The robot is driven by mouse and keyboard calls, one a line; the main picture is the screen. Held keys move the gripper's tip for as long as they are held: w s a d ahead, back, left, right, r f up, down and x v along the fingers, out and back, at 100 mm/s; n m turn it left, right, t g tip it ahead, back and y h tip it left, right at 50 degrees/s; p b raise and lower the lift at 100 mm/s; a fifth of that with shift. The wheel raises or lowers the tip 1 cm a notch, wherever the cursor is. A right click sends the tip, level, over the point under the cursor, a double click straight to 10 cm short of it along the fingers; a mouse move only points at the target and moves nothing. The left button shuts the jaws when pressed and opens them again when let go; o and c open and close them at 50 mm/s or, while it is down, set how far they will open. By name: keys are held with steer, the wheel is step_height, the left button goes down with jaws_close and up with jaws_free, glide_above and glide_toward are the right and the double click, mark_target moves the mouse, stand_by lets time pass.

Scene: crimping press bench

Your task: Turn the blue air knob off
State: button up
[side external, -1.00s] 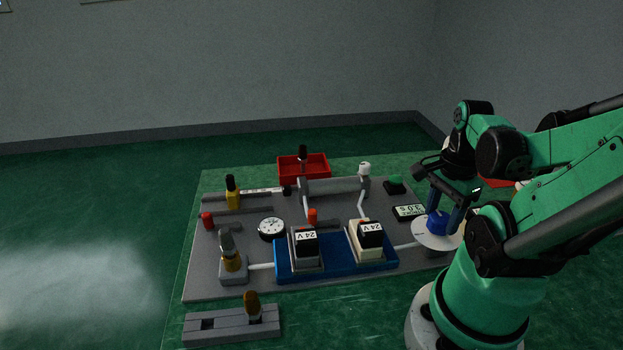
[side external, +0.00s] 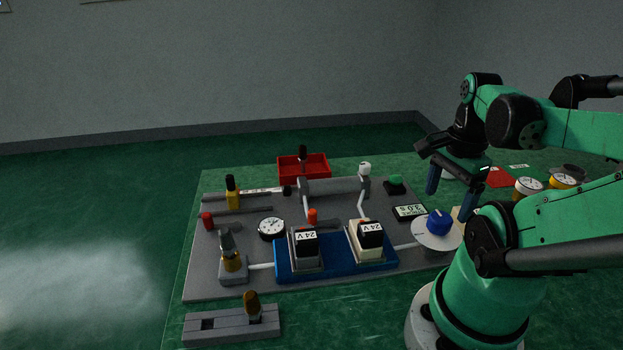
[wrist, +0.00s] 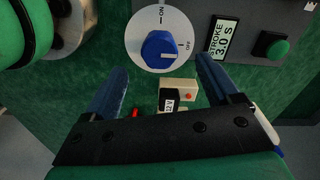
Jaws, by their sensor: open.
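The blue air knob (side external: 438,222) sits on a round white dial plate (side external: 424,240) at the right of the bench. In the wrist view the blue knob (wrist: 159,47) shows beyond the fingertips, on a plate (wrist: 142,22) marked ON and OFF. A pale mark shows on the knob, but I cannot tell for sure which label it points to. My gripper (side external: 453,187) is open and empty, above and behind the knob and apart from it. In the wrist view my gripper's two blue fingers (wrist: 162,68) stand wide apart, with nothing between them touching either one.
A stroke display (side external: 409,212) and a green button (side external: 395,185) are left of the knob. Two 24 V units stand on a blue base (side external: 335,266). A red bin (side external: 290,165) is at the back. A 12 V box (wrist: 176,97) shows below the dial in the wrist view.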

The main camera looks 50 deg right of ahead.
steer(key=shift+r, duration=1)
steer(key=w+a+n+t, duration=0.3)
steer(key=w+a+n, duration=0.4)
steer(key=n, duration=0.5)
steer(key=w+a+r+n+t, duration=0.1)
steer(key=w+a+n+t, duration=0.3)
steer(key=w+a+n, duration=0.3)
steer(key=w+n, duration=0.3)
steer(key=n, duration=0.2)
steer(key=shift+r, duration=0.3)
steer(key=shift+w+a, duration=0.1)
